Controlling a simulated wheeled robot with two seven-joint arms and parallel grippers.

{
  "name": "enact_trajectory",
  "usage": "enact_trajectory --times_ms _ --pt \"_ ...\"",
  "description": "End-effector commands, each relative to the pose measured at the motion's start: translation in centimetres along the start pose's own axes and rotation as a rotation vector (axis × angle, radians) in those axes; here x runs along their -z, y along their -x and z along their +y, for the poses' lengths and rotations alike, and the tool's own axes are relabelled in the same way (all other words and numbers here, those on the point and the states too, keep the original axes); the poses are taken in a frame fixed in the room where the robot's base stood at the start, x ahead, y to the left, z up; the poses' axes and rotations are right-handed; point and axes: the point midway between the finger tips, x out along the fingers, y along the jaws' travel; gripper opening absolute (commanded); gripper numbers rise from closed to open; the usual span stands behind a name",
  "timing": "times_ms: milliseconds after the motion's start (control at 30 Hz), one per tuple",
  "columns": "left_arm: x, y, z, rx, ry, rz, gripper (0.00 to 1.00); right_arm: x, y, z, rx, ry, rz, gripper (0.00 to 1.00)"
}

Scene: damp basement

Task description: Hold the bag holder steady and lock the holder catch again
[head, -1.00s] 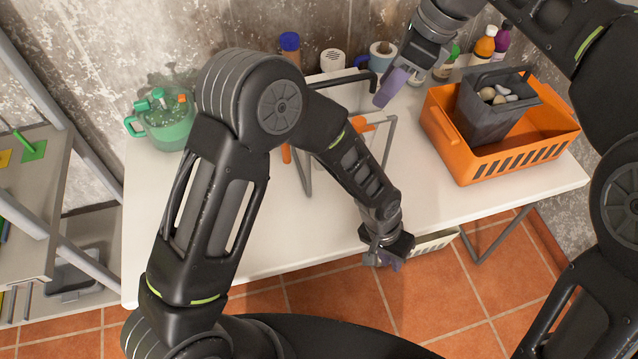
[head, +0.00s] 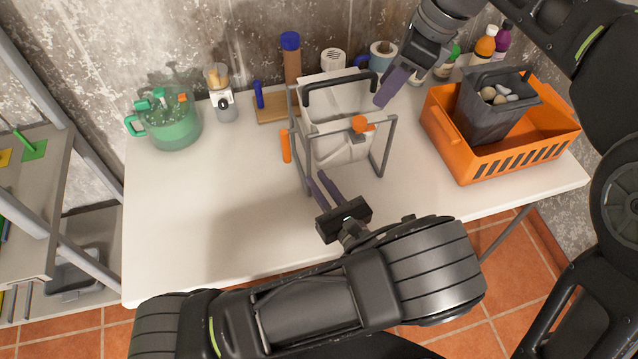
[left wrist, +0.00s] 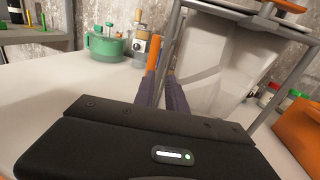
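The bag holder (head: 388,148) is a grey tube frame standing on the table with a pale bag (head: 340,140) inside. An orange catch (head: 362,124) sits on its front top bar; I cannot tell whether it is locked. An orange handle (head: 285,146) hangs at its left side. My left gripper (head: 316,176) is low by the front left leg, its fingers slightly apart. In the left wrist view, its fingertips (left wrist: 162,76) overlap the leg; I cannot tell whether they touch it. My right gripper (head: 382,103) is above the holder's back right corner, its finger opening hidden.
An orange crate (head: 470,165) with a dark bin (head: 490,118) stands right of the holder. A green jug (head: 170,125), a small grinder (head: 222,100), a wooden board (head: 270,108) and bottles line the back. The table's left front (head: 210,220) is clear.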

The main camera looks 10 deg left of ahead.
Motion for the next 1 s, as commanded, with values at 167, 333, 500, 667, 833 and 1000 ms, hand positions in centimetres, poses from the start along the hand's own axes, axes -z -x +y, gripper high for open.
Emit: enact_trajectory --times_ms 167,333,500,667,833,1000 --pt "0.7 -0.2 0.1 0.014 -0.014 -0.004 0.16 0.0 0.0 0.0 0.0 0.0 0.0 0.36" --pt "0.7 -0.2 0.1 0.012 -0.011 -0.001 0.16 0.0 0.0 0.0 0.0 0.0 0.0 0.36" --pt "0.7 -0.5 0.1 0.01 -0.01 -0.001 0.16 0.0 0.0 0.0 0.0 0.0 0.0 0.36" --pt "0.7 -1.8 0.1 0.01 -0.01 -0.001 0.16 0.0 0.0 0.0 0.0 0.0 0.0 0.36" --pt "0.7 -4.3 0.1 0.007 -0.01 -0.002 0.16 0.0 0.0 0.0 0.0 0.0 0.0 0.36" --pt "0.7 -6.7 0.0 0.009 -0.008 -0.001 0.16 0.0 0.0 0.0 0.0 0.0 0.0 0.36"
